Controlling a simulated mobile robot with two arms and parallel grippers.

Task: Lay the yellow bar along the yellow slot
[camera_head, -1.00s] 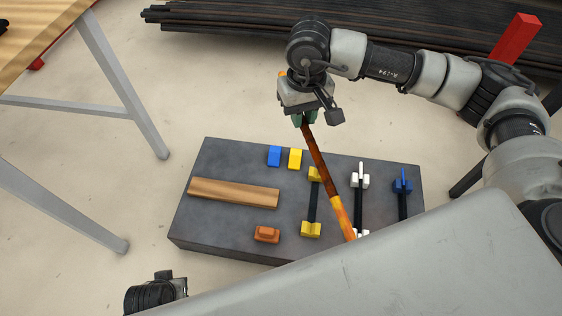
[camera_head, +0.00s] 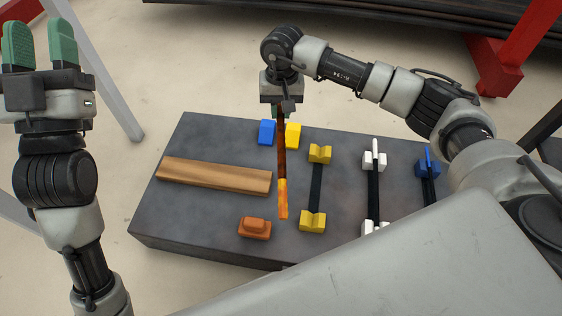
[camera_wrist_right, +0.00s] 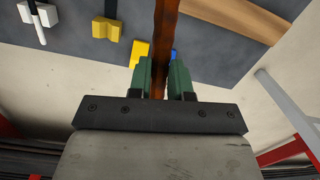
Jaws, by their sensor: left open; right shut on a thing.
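A long rusty-brown bar with a yellow-orange end (camera_head: 282,196) is held near its far end by my right gripper (camera_head: 280,108). In the head view it hangs over the grey slab, left of the yellow slot. The right wrist view shows the bar's brown part (camera_wrist_right: 166,40) between the green fingers (camera_wrist_right: 167,78). The yellow slot is two yellow notched blocks (camera_head: 313,221) with a dark strip (camera_head: 316,186) between them, and no bar lies in it. My left gripper (camera_head: 40,42) is open and empty at the upper left, away from the slab.
The grey slab (camera_head: 180,228) also carries a wooden plank (camera_head: 213,177), an orange-brown block (camera_head: 255,228), a blue block (camera_head: 267,132) and a yellow block (camera_head: 293,134). White (camera_head: 374,162) and blue (camera_head: 427,168) slots stand right of the yellow one. Dark bars lie behind on the floor.

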